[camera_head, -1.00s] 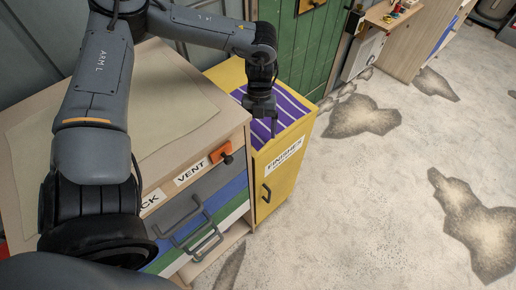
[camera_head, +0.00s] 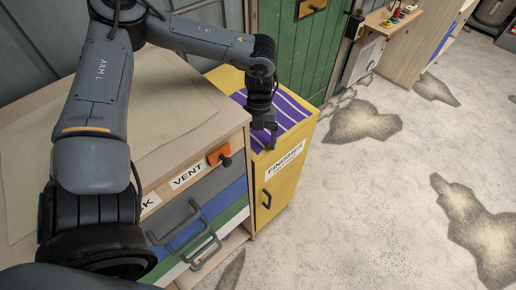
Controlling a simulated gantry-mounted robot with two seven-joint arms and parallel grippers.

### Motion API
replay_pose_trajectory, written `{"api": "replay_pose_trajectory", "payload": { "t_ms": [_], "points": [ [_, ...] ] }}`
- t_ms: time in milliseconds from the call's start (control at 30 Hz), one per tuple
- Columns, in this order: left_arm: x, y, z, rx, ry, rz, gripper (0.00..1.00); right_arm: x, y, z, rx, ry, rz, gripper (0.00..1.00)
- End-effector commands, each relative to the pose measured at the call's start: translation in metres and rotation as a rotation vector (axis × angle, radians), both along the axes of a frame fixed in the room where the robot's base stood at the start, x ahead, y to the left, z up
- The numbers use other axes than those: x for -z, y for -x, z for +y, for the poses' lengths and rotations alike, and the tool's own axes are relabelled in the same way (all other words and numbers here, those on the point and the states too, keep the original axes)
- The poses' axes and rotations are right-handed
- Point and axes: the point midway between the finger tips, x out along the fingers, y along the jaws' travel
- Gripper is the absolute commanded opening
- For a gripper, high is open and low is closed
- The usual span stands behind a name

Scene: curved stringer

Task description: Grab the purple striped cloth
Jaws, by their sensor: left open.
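The purple striped cloth (camera_head: 290,113), purple with pale stripes, lies flat on top of the yellow cabinet (camera_head: 285,195). My left gripper (camera_head: 266,145) points down over the front left part of the cloth and hides some of it. Its jaws are open, with no cloth visibly held between them. I cannot tell whether the fingertips touch the cloth. My right gripper is out of view.
A wooden drawer unit (camera_head: 165,110) with coloured drawers stands left of the yellow cabinet, its top slightly higher. An orange vent knob (camera_head: 219,155) sticks out of its front. A green door (camera_head: 300,50) stands behind. The stained floor (camera_head: 370,200) at right is clear.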

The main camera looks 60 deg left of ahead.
Motion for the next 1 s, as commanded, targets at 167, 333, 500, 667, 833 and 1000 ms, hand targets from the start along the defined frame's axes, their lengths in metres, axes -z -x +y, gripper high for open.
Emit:
{"api": "replay_pose_trajectory", "payload": {
  "t_ms": [167,333,500,667,833,1000],
  "points": [
    [0.0005,0.0001,0.0,0.0,0.0,0.0,0.73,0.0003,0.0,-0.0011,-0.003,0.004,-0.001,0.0],
    [0.0006,0.0002,0.0,0.0,0.0,0.0,0.6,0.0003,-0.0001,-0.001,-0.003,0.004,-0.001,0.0],
    [0.0007,0.0002,0.0,0.0,0.0,0.0,0.47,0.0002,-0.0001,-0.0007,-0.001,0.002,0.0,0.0],
    [0.0007,0.0002,0.0,0.0,0.0,0.0,0.35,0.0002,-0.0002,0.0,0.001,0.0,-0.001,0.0],
    [0.0008,0.0003,0.0,0.0,0.001,0.001,0.22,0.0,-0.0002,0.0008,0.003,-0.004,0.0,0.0],
    [0.0008,0.0003,0.0,0.0,0.001,0.001,0.09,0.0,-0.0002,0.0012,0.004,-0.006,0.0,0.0]
  ]
}}
